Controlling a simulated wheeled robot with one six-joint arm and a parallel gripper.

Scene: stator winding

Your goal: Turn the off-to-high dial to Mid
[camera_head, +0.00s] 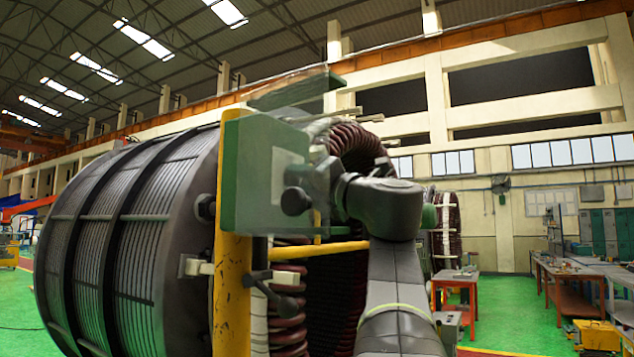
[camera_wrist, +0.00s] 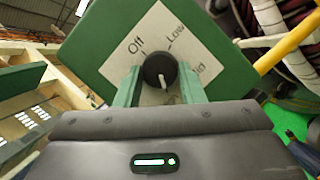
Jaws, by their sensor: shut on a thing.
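The off-to-high dial (camera_wrist: 159,69) is a round black knob on a white label plate on the green control box (camera_wrist: 100,55). In the wrist view, the plate reads "Off" at upper left and "Low" at upper right, with "id" visible at right beside a finger. A light mark on the knob points down in the picture, slightly right. The lower plate is hidden behind my gripper. My gripper (camera_wrist: 160,76) is shut on the dial, one green finger on each side. In the head view, the green box (camera_head: 240,185) faces my arm.
A yellow post (camera_head: 232,300) carries the box, and a yellow bar (camera_head: 318,249) runs right from it. A large ribbed stator cylinder (camera_head: 130,240) stands at left, with dark red coils (camera_head: 355,140) behind the box. Red work tables (camera_head: 560,280) stand farther right on the green floor.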

